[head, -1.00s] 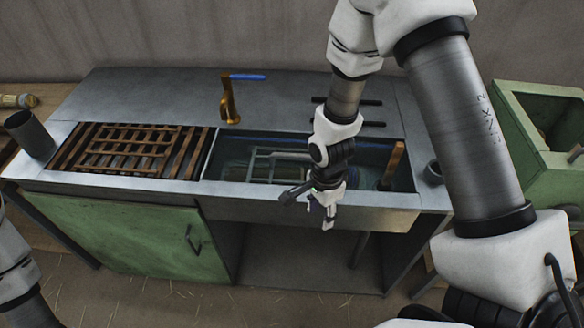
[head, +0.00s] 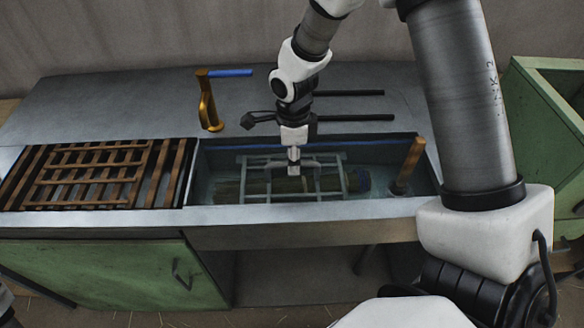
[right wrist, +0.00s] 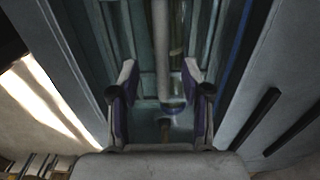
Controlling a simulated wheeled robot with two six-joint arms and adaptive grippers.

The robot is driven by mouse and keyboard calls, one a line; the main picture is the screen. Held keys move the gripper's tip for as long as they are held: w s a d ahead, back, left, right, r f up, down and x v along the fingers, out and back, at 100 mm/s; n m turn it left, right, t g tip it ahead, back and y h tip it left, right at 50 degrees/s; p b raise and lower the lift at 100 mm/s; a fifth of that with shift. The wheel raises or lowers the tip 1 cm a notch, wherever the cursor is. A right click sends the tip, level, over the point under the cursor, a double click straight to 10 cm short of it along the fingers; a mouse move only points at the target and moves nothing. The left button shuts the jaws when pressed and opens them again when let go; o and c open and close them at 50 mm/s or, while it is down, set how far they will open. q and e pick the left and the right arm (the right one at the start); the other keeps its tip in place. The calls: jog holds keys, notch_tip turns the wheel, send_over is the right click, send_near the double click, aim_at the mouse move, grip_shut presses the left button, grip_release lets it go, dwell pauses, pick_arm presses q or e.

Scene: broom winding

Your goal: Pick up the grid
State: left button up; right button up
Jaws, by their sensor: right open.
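The grid (head: 312,182) is a pale grey-green frame of bars with a raised handle, lying in the sink basin over a bundle of brownish bristles or twigs. My right gripper (head: 293,168) points down over the grid's middle, at its handle. In the right wrist view my right gripper (right wrist: 160,80) is open, with its two fingers on either side of the grey handle bar (right wrist: 161,45). I cannot tell whether either finger touches the bar. My left gripper is out of view.
A brown slatted rack (head: 100,170) covers the counter left of the basin. A brass tap (head: 208,105) with a blue lever stands behind it. A wooden handle (head: 410,165) rises at the basin's right end. Dark bars (head: 350,117) lie behind the basin.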

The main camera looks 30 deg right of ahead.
jog(key=f, duration=0.2)
jog(key=shift+w+f, duration=0.3)
jog(key=shift+f, duration=0.1)
jog(key=shift+s, duration=0.15)
jog(key=shift+r, duration=0.1)
jog(key=c, duration=0.3)
grip_shut()
